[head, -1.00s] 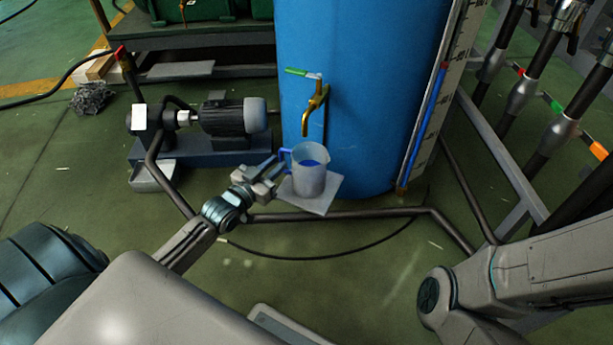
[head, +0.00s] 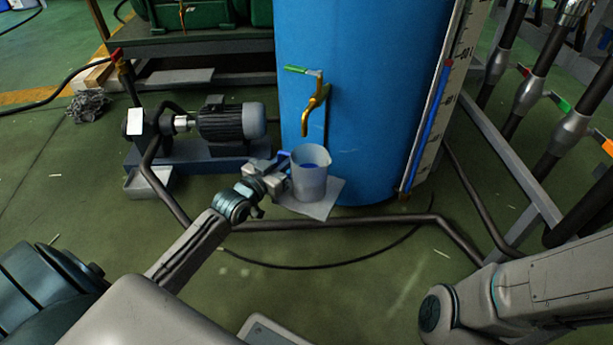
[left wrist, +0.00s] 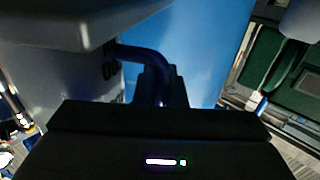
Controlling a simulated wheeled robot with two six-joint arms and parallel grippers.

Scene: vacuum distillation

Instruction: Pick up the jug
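The jug (head: 311,180) is a translucent grey cup with blue inside and a blue handle (head: 284,156) on its left. It stands upright on a small pale plate (head: 322,208) under the brass tap, in front of the blue tank. My left gripper (head: 276,174) is at the handle side of the jug, with its fingers around or beside the handle. In the left wrist view the jug's wall (left wrist: 60,85) fills the left side and the dark blue handle (left wrist: 148,57) runs into the finger area. Shadow hides whether the fingers touch it. My right gripper is out of view.
The blue tank (head: 365,90) rises behind the jug, with the brass tap (head: 313,108) above it. A pump motor (head: 231,122) stands to the left. A floor pipe (head: 370,220) runs in front of the plate. Open green floor lies nearer.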

